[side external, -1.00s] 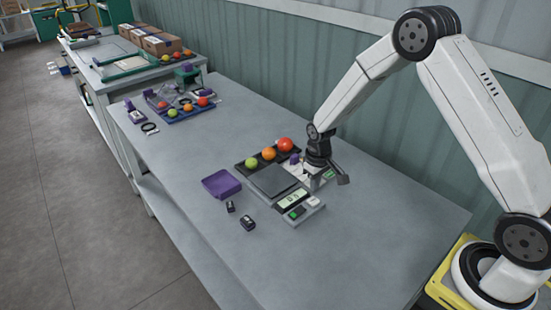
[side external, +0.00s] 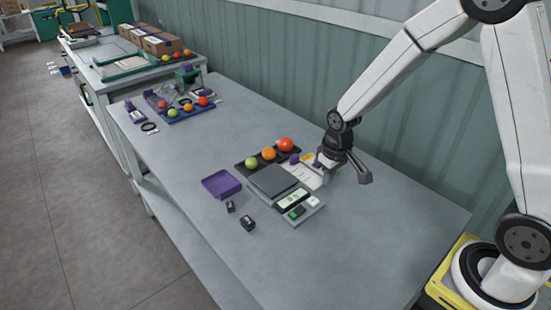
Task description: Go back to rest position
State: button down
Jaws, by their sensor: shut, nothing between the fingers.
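My gripper (side external: 322,168) is shut and empty. It hangs just right of the scale and the white card, above the grey bench (side external: 375,230). The scale (side external: 273,181) has a dark square plate with nothing on it and a lit display at its front. A black tray (side external: 240,167) behind the scale holds a green tomato (side external: 252,163), an orange tomato (side external: 269,153) and a red tomato (side external: 285,144). My wrist partly hides the bench behind it. The fingertips are small in this view.
A purple tray (side external: 221,184) sits left of the scale, with two small black items (side external: 247,223) in front. A blue tray (side external: 178,117) with tomatoes stands further back. The green corrugated wall (side external: 420,130) runs close behind my arm. The front right of the bench is clear.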

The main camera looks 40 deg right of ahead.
jog(key=s+a+r, duration=0.1)
jog(key=s+r, duration=0.1)
jog(key=s, duration=0.3)
jog(key=s+a+r+t, duration=0.1)
jog(key=s+r, duration=0.2)
jog(key=s, duration=0.2)
jog(key=shift+s+a, duration=0.3)
jog(key=shift+s, duration=0.05)
